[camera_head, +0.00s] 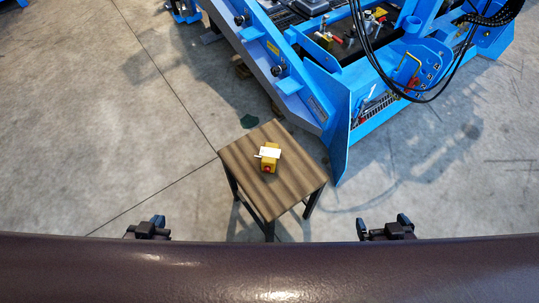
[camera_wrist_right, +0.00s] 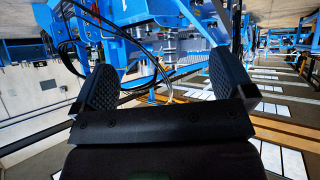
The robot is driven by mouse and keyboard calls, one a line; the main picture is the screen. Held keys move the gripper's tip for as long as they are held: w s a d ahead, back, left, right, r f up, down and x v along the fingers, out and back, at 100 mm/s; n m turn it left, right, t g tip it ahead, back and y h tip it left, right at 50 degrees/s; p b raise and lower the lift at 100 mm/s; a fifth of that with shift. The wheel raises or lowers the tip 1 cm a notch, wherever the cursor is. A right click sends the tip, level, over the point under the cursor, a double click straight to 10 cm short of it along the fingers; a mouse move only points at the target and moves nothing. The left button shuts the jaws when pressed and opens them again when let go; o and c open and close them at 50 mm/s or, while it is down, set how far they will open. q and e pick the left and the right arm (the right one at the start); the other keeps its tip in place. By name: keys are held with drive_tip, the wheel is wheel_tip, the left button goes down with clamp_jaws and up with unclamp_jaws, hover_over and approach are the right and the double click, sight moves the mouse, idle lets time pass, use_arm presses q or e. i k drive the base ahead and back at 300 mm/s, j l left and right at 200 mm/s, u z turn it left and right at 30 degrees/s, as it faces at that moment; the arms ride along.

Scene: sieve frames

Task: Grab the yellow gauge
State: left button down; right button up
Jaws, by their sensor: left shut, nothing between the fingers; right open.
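The yellow gauge (camera_head: 271,162) lies on a small wooden-topped table (camera_head: 240,157) in the head view. It has a white face or part on top and a red spot on its near side. My left gripper (camera_head: 150,227) is at the lower left, apart from the table, shut and empty. My right gripper (camera_head: 387,228) is at the lower right, open and well apart from the gauge. Its two textured fingers stand wide apart with nothing held between them in the right wrist view (camera_wrist_right: 163,85). The gauge cannot be made out in the right wrist view.
A large blue machine frame (camera_head: 341,130) stands just behind and right of the table, with black cables (camera_head: 377,70) hanging over it. A dark curved edge crosses the bottom of the head view. The concrete floor (camera_head: 110,120) left of the table is clear.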

sight(271, 153)
drive_tip(key=j+z, duration=0.25)
drive_tip(key=z, duration=0.15)
drive_tip(key=j+z, duration=0.25)
drive_tip(key=z, duration=0.15)
drive_tip(key=j+z, duration=0.15)
drive_tip(key=j, duration=0.3)
drive_tip(key=k+j+z, duration=0.2)
drive_tip(key=j, duration=0.2)
drive_tip(key=k+j, duration=0.1)
drive_tip(key=j, duration=0.45)
drive_tip(key=k+j+z, duration=0.1)
drive_tip(key=j, duration=0.4)
drive_tip(key=k+j, duration=0.1)
drive_tip(key=j, duration=0.45)
